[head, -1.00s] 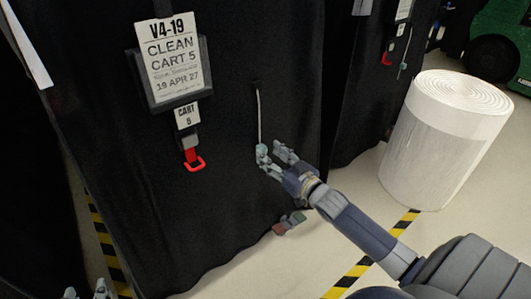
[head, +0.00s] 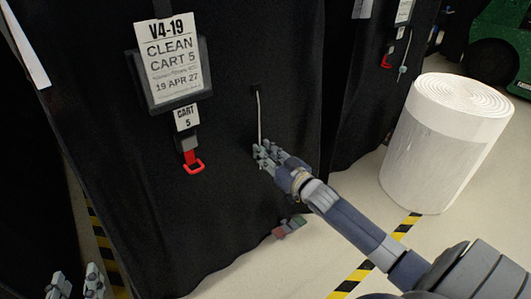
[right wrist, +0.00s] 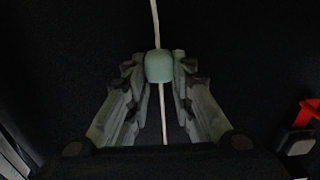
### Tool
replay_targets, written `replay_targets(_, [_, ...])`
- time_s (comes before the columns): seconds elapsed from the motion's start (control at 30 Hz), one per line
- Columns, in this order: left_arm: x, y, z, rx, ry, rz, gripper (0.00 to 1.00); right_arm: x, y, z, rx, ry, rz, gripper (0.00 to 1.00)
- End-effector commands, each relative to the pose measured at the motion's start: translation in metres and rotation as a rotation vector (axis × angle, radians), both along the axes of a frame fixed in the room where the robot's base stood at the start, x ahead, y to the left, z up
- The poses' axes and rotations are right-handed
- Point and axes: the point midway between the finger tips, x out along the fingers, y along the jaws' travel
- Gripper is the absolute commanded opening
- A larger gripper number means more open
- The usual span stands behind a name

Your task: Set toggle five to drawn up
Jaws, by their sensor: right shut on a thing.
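Cart 5 is a cart under a black cover (head: 225,200), with a sign reading "CLEAN CART 5" (head: 172,62). A thin pale cord (head: 258,115) hangs from a small slot in the cover. My right gripper (head: 263,152) is at the lower end of this cord, shut on the toggle. In the right wrist view the pale green toggle (right wrist: 159,66) sits between the fingertips, with cord running out of both ends. In the head view the fingers mostly hide it. My left gripper (head: 76,284) is open and empty at the bottom left.
A red pull (head: 193,167) hangs below the small "CART 5" tag (head: 187,117). A large white roll (head: 430,155) stands at right. Another covered cart with a pale toggle (head: 402,73) is behind. Yellow-black tape (head: 350,282) marks the floor.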

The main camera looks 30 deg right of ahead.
Motion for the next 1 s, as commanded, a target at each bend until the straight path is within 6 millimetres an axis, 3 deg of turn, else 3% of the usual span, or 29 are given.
replay_targets(0.17, [-0.002,0.001,-0.005,0.008,0.033,0.002,0.4,0.0,0.0,0.003,0.0,0.0,0.0,0.0])
replay_targets(0.47, [-0.028,0.016,-0.058,0.077,0.32,0.021,0.4,0.0,0.0,0.014,0.001,-0.001,0.0,0.0])
replay_targets(0.77, [-0.073,0.034,-0.104,0.145,0.62,0.042,0.4,0.0,0.0,0.027,0.001,-0.001,0.0,0.0])
replay_targets(1.0, [-0.122,0.051,-0.134,0.2,0.882,0.06,0.4,0.0,0.0,0.042,0.001,-0.002,0.0,0.0])
